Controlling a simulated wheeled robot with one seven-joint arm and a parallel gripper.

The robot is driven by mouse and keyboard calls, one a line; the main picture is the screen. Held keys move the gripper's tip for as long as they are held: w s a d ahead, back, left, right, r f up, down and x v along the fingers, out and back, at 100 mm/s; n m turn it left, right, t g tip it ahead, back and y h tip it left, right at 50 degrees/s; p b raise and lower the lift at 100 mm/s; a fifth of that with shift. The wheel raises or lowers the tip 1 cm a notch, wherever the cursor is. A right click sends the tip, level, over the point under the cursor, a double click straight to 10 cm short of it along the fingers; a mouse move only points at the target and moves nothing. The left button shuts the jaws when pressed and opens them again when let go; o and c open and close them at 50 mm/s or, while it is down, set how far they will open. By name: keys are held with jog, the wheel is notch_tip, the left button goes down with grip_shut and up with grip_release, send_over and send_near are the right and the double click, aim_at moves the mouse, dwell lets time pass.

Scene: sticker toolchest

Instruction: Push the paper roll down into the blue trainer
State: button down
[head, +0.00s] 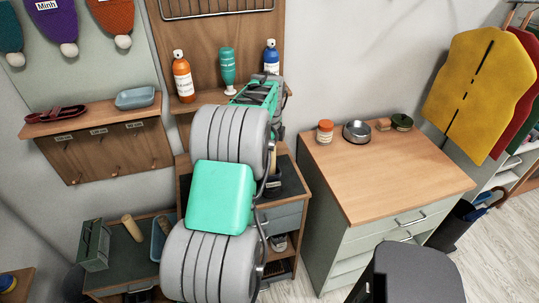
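A beige cylinder that looks like the paper roll (132,228) is tilted on the dark top of the low bench at the lower left. Just right of it is a slate-blue item (160,238), perhaps the blue trainer, partly hidden by my arm. The roll seems to be beside the blue item, not inside it; whether they touch I cannot tell. My grey and teal arm rises through the middle of the head view. My gripper's fingertips are not visible, hidden behind the arm links.
A green box (95,246) stands left of the roll. Orange (182,78), teal and blue bottles stand on another shelf. A wooden-topped cabinet (390,165) at right has clear space in front of small items.

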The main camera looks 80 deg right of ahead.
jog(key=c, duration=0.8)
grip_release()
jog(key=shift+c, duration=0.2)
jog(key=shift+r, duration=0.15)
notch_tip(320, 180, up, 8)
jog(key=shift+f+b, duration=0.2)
jog(key=shift+b, duration=0.3)
